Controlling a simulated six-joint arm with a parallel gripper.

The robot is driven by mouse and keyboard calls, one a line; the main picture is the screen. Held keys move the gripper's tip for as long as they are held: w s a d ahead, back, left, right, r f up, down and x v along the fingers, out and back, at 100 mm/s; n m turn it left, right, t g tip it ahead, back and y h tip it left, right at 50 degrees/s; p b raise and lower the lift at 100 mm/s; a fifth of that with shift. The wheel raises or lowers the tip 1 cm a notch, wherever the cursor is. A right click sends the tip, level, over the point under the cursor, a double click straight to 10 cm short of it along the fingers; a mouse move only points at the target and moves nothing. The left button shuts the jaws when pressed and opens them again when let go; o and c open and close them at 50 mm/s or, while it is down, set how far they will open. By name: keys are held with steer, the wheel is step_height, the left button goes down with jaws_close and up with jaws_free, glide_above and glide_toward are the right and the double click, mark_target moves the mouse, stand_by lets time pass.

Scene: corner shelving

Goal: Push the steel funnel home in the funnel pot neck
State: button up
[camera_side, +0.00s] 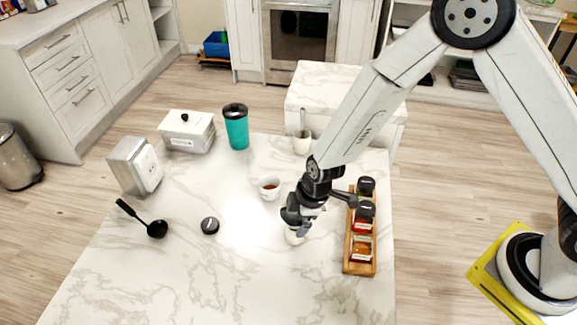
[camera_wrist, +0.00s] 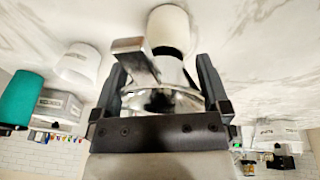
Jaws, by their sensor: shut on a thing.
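The steel funnel (camera_wrist: 172,72) is shiny and sits between my gripper's two dark fingers in the wrist view. Its flat grip tab (camera_wrist: 130,48) sticks out to the left. My gripper (camera_side: 297,222) is shut on the funnel, low over the table in the side view. The white funnel pot (camera_wrist: 170,28) stands directly beyond the funnel in the wrist view. It shows only in part under my gripper in the side view (camera_side: 293,238). The funnel's narrow end points at the pot and overlaps it in the picture. I cannot tell how deep the spout sits in the neck.
A wooden spice rack (camera_side: 359,268) with dark-lidded jars stands close right of my gripper. A white cup with red contents (camera_side: 269,189) is close left. The front table is clear.

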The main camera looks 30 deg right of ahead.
steer(key=shift+f, duration=0.45)
steer(key=o, duration=1.3)
steer(key=shift+o, duration=0.2)
steer(key=shift+r, duration=0.15)
steer(key=shift+v, duration=3.75)
steer(key=s+d+r+m+h, duration=0.1)
steer(key=s+d+r+m, duration=0.3)
steer(key=d+m, duration=0.2)
steer(key=s+d+r+m, duration=0.4)
steer(key=s+d+m, duration=0.1)
steer(key=d, duration=0.6)
steer(key=shift+s+r+m+h, duration=0.25)
steer(key=shift+m+h, duration=0.15)
steer(key=shift+m, duration=0.5)
